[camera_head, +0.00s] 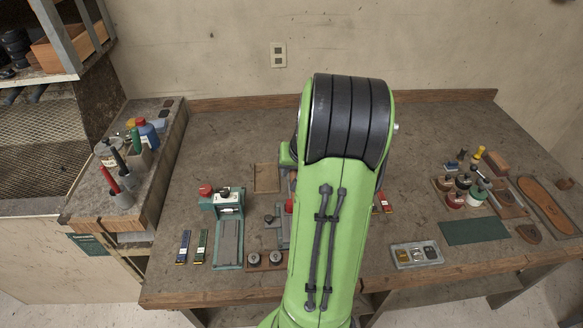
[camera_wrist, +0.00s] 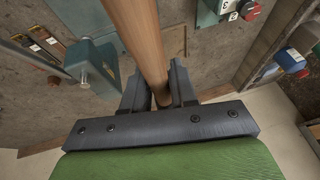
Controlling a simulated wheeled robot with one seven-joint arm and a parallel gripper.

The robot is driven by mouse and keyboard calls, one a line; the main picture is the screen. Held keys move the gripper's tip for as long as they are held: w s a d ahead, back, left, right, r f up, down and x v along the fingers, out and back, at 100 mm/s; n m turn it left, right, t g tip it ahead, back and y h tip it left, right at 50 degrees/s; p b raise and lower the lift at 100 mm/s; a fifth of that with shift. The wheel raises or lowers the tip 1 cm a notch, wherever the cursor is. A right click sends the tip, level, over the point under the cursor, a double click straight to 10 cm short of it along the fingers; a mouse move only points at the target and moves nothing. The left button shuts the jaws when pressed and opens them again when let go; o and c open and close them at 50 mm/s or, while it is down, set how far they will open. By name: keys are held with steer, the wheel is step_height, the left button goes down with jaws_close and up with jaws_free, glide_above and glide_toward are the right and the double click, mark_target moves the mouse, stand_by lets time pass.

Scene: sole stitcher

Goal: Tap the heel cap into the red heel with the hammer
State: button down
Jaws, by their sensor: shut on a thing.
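My gripper (camera_wrist: 160,92) is shut on a round wooden handle (camera_wrist: 141,38) in the wrist view. The handle runs up out of the top of that view, so the hammer's head does not show. In the head view my green arm hides the gripper and the handle. A small red shape (camera_head: 289,206) shows at the arm's left edge; I cannot tell whether it is the red heel. I cannot make out the heel cap in either view.
A teal machine with a red knob (camera_head: 205,189) stands left of my arm on the workbench (camera_head: 430,130). A tray of small parts (camera_head: 416,254), a green mat (camera_head: 474,231) and several bottles lie right. In the wrist view a teal block (camera_wrist: 97,68) stands close left of the handle.

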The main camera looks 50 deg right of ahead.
step_height(320, 180, down, 12)
steer(key=b, duration=0.9)
steer(key=shift+w+b, duration=0.3)
steer(key=shift+b, duration=0.1)
step_height(320, 180, down, 5)
steer(key=b, duration=0.4)
steer(key=shift+r, duration=0.1)
steer(key=shift+s+a+r, duration=0.1)
steer(key=shift+s+r, duration=0.05)
steer(key=shift+r, duration=0.2)
step_height(320, 180, up, 4)
steer(key=p, duration=0.3)
